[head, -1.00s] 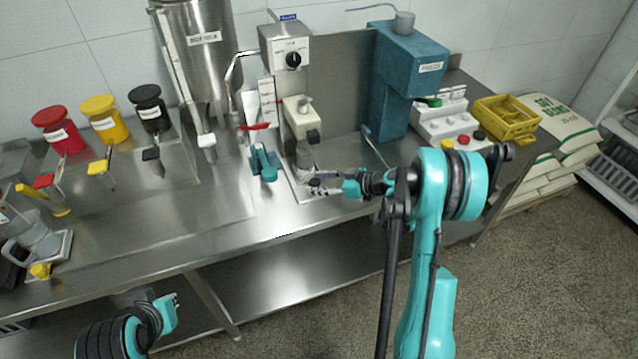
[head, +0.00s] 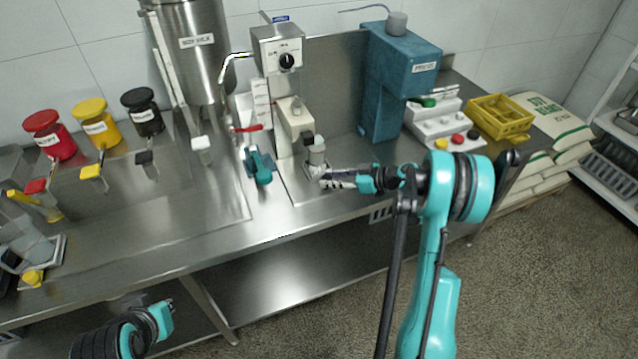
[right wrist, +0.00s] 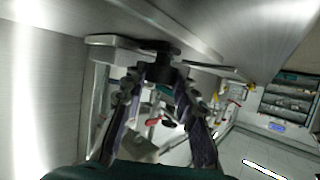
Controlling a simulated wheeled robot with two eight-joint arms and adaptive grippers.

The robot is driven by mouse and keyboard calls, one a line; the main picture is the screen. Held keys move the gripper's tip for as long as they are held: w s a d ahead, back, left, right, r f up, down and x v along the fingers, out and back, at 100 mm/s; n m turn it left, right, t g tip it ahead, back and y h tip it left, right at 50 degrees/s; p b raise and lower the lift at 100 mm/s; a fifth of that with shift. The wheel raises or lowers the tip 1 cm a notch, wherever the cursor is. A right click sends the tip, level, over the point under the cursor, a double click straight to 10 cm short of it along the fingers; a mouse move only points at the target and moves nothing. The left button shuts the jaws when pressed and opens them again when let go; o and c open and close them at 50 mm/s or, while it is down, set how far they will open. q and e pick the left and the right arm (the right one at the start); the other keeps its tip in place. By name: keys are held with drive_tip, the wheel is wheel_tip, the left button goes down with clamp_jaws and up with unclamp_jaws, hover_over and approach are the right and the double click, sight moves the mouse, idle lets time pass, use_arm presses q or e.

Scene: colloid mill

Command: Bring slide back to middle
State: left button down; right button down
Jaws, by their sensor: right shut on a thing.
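My right gripper (head: 325,177) reaches in from the right, low over the steel bench, at the foot of the dial machine (head: 278,60). In the right wrist view its two fingers (right wrist: 160,85) close around a dark round knob (right wrist: 160,48) joined to a grey bar (right wrist: 112,41); I take these to be the slide. In the head view a grey cylindrical part (head: 316,152) stands at the fingertips, right of the beige spout block (head: 295,118). The fingers partly hide what they hold. My left gripper (head: 163,315) hangs below the bench front, away from everything; its jaws are unclear.
A blue press (head: 395,85) and a button box (head: 447,125) stand to the right. Red, yellow and black jars (head: 142,110) are at the left. The front bench strip is clear.

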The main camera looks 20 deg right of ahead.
drive_tip(key=d, duration=1.2)
drive_tip(key=shift+w+d, duration=0.1)
drive_tip(key=c, duration=1.2)
unclamp_jaws()
drive_tip(key=v, duration=1.2)
